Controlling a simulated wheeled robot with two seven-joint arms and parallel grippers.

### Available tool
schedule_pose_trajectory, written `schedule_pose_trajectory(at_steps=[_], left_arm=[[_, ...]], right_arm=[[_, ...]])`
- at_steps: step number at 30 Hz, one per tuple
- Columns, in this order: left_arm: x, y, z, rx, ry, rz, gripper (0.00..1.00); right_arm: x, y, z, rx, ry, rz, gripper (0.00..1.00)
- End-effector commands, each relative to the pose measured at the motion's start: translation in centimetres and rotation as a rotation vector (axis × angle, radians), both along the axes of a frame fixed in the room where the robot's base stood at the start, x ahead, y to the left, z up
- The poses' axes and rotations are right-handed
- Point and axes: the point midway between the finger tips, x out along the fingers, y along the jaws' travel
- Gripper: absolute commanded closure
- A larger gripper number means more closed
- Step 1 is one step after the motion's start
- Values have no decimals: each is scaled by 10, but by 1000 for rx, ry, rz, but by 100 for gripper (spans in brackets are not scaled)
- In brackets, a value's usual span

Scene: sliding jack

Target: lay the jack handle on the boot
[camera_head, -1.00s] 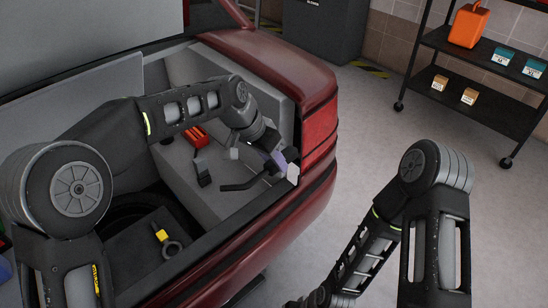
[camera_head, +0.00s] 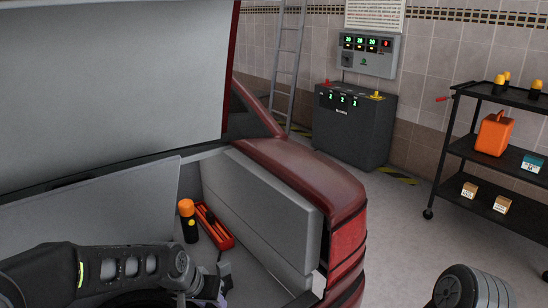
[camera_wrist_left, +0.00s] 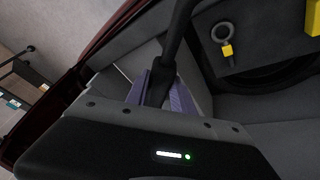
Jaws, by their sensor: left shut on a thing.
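My left gripper (camera_head: 222,281) is low in the head view, inside the open boot (camera_head: 268,215) of the red car, and mostly cut off by the lower edge. In the left wrist view, its purple fingers (camera_wrist_left: 158,92) are shut on the black jack handle (camera_wrist_left: 178,40). The handle's bar runs up and out of that picture; its far end is hidden. I cannot make the handle out in the head view. My right gripper is out of view; only a part of my right arm shows at the lower right.
In the boot stand an orange-topped black bottle or torch (camera_head: 188,222) and a red tray (camera_head: 214,228). A yellow-and-grey ring piece (camera_wrist_left: 226,45) lies near the dark round well. A dark cabinet (camera_head: 352,125), a ladder (camera_head: 288,60) and a shelf trolley (camera_head: 480,160) stand beyond the car.

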Motion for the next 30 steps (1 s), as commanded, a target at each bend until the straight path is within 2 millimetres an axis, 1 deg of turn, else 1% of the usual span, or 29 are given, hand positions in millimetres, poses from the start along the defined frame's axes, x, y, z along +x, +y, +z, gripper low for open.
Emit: schedule_pose_trajectory(at_steps=[1, 3, 5, 7, 26, 30], left_arm=[[-7, 16, 1, -1, 0, 30, 100], [-13, 33, 2, -3, 2, 62, 100], [-14, 43, 5, -5, -3, 84, 100], [-12, 48, 9, -7, -12, 95, 100], [-11, 49, 10, -7, -13, 96, 100], [-12, 49, 4, -6, -11, 96, 100]], right_arm=[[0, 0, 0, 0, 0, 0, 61], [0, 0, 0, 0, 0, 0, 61], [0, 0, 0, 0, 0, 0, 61], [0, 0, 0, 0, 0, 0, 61], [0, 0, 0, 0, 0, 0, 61], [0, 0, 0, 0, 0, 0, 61]])
